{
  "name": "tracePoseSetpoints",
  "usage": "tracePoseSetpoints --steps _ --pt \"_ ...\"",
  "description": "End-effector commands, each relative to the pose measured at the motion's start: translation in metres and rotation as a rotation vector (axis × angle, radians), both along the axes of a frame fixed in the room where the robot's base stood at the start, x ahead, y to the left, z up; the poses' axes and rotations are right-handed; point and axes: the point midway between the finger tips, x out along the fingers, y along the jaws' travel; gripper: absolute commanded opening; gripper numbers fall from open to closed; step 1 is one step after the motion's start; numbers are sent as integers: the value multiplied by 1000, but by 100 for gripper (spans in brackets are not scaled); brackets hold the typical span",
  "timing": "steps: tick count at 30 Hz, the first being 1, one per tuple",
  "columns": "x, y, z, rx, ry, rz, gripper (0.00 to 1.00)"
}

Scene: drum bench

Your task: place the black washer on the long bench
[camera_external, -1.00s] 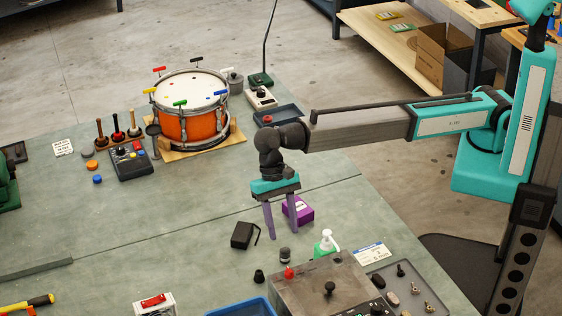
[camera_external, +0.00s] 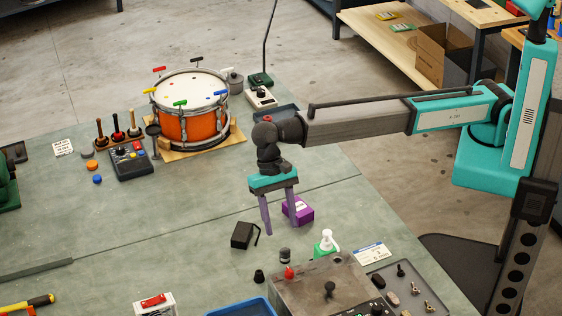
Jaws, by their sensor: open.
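My gripper (camera_external: 281,228) points down over the green-grey bench top (camera_external: 190,225). Its purple fingers are apart with nothing between them. A purple box (camera_external: 301,212) is behind and beside the right finger. A black block with a bent cable or hook (camera_external: 242,235) is to the left of the fingers. I cannot make out a black washer for certain. A small black conical piece (camera_external: 259,276) and a small dark cylinder (camera_external: 285,255) stand in front of the gripper.
An orange drum (camera_external: 189,108) on a wooden board stands behind left. A grey metal box (camera_external: 318,285), a blue bin (camera_external: 240,307) and a tray of small parts (camera_external: 415,285) crowd the front. A green bottle with a white pump (camera_external: 326,243) stands near. The bench's middle left is clear.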

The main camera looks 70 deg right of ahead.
Motion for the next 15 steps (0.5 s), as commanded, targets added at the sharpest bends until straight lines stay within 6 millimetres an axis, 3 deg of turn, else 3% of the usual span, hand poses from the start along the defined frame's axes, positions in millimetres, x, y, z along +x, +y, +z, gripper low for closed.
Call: tracePoseSetpoints --steps 8,15 --pt "-1 0 -3 -1 1 0 49" --pt "-7 5 -20 -2 2 1 49"
